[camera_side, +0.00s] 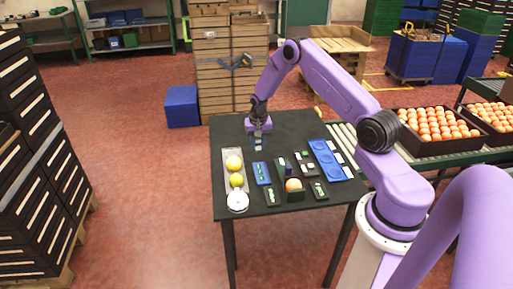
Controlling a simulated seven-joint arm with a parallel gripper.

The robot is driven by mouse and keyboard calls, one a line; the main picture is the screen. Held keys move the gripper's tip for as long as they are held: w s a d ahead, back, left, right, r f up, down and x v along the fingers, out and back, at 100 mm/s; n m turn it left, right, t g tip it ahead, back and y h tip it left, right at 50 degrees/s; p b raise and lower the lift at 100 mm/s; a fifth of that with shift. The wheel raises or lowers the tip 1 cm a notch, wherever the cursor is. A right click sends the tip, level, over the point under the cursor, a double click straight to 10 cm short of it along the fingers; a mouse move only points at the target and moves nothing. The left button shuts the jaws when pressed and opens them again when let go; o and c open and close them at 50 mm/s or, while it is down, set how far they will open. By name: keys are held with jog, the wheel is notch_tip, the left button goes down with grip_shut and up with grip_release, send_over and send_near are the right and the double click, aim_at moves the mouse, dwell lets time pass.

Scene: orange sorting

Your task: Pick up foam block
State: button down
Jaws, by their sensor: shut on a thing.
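My gripper (258,141) points down over the far left part of the dark table (230,205). It is shut on the foam block, which is small and mostly hidden between the fingers. I cannot make out its outline or tell whether it touches the table.
The table's far right is clear. Orange crates (437,144) stand on a conveyor.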

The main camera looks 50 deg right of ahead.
jog(key=s+a+r, duration=0.5)
jog(key=s+r, duration=0.4)
jog(key=s, duration=0.3)
jog(key=shift+a, duration=0.15)
jog(key=shift+w+f, duration=0.1)
jog(key=shift+w, duration=0.05)
send_near(258, 165)
jog(key=shift+w+d+f, duration=0.1)
jog(key=shift+f, duration=1.2)
jog(key=shift+w+d+f, duration=0.1)
jog(key=shift+d+f, duration=0.05)
jog(key=shift+f, duration=1.1)
jog(key=shift+f, duration=0.6)
dwell(0.9)
notch_tip(258, 165, up, 7)
dwell(1.0)
